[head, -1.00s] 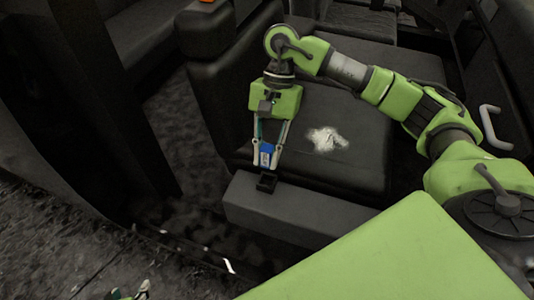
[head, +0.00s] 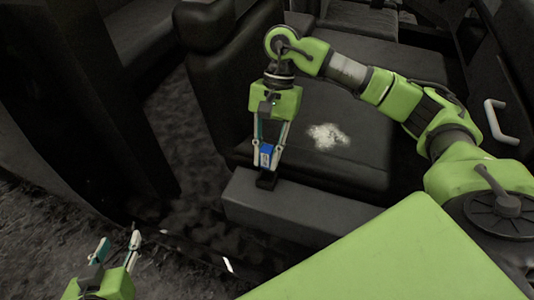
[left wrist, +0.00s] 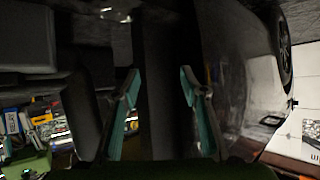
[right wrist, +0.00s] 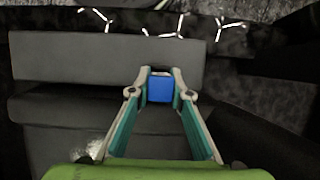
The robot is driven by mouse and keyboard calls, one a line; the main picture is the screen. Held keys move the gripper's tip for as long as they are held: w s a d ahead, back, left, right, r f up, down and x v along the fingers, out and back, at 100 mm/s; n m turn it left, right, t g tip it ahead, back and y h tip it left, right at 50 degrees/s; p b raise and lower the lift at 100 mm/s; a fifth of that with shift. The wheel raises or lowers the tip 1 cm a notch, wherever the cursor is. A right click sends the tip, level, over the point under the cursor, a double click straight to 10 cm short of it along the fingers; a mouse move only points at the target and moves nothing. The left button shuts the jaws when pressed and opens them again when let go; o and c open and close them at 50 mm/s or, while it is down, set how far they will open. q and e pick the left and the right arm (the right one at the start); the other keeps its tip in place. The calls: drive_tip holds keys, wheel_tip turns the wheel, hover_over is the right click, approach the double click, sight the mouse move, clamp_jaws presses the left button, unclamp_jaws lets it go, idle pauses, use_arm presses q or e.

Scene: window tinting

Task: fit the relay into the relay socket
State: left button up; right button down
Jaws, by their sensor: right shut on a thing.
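The relay (head: 266,158) is a small blue block in the head view. My right gripper (head: 266,165) is shut on it and holds it upright. The relay also shows between the fingertips in the right wrist view (right wrist: 160,89). The relay socket (head: 266,181) is a small black block on the grey ledge, right below the relay in the head view. I cannot tell whether the relay touches it or is seated. In the right wrist view the relay and fingertips mostly hide the socket. My left gripper (head: 118,246) is open and empty at the lower left of the head view.
The grey ledge (head: 300,210) runs along the front of a black seat (head: 345,165) with a whitish patch (head: 326,136). A dark pillar (head: 85,90) stands at the left. A white handle (head: 495,120) is at the right. Shelves with coloured items (left wrist: 45,125) show in the left wrist view.

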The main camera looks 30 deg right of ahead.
sight(267, 166)
drive_tip(key=shift+f+b, duration=0.35)
drive_tip(key=shift+f, duration=0.15)
wheel_tip(267, 166, down, 2)
drive_tip(key=shift+f+b, duration=0.25)
drive_tip(key=shift+b, duration=0.85)
use_arm(q)
drive_tip(key=w+d+r+t+h, duration=0.1)
drive_tip(key=r+t, duration=0.3)
drive_tip(key=r, duration=0.4)
drive_tip(key=w+d+r+t+h, duration=0.1)
drive_tip(key=w+d+r+t, duration=0.1)
drive_tip(key=r, duration=0.6)
drive_tip(key=shift+w+r+t+h, duration=0.2)
drive_tip(key=shift+w+t+h, duration=0.25)
drive_tip(key=shift+t, duration=0.95)
use_arm(e)
drive_tip(key=shift+f, duration=0.2)
use_arm(q)
drive_tip(key=shift+d+r, duration=0.1)
drive_tip(key=shift+r, duration=0.15)
drive_tip(key=shift+s+d+r+m+t+h+b, duration=0.15)
drive_tip(key=shift+r+t+b, duration=0.1)
drive_tip(key=shift+r, duration=0.2)
drive_tip(key=shift+s+r+m+t+h+b, duration=0.15)
drive_tip(key=shift+r+t, duration=0.1)
drive_tip(key=shift+r, duration=0.2)
drive_tip(key=shift+w, duration=0.1)
drive_tip(key=shift+f, duration=0.15)
drive_tip(key=shift+r, duration=0.2)
